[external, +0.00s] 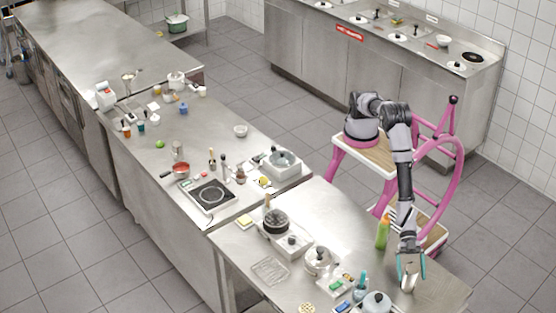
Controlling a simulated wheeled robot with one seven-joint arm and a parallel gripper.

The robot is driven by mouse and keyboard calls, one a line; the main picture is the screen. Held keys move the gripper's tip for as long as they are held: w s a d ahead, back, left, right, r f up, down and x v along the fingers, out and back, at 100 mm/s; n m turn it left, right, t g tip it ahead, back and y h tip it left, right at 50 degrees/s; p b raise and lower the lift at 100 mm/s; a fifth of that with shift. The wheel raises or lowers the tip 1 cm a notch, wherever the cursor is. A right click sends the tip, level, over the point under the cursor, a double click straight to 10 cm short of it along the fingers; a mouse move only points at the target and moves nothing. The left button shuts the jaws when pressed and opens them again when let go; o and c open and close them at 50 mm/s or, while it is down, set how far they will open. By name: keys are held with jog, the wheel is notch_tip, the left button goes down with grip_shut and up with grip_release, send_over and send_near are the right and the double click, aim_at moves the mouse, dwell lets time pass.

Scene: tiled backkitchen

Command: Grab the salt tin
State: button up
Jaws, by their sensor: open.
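My gripper (410,274) points down over the right end of the near steel table. Its teal fingers are apart. A small pale cylinder (407,285), perhaps the salt tin, stands between or just in front of the fingertips. It is partly hidden by the gripper, and I cannot tell whether the fingers touch it. No label can be read at this size.
A green bottle (382,233) stands just left of my arm. A grey lidded pot (376,303), a steel kettle (319,261) and a dark pot (275,221) stand further left on the table. The table's right corner is clear.

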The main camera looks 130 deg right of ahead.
jog(key=shift+r, duration=0.1)
grip_shut()
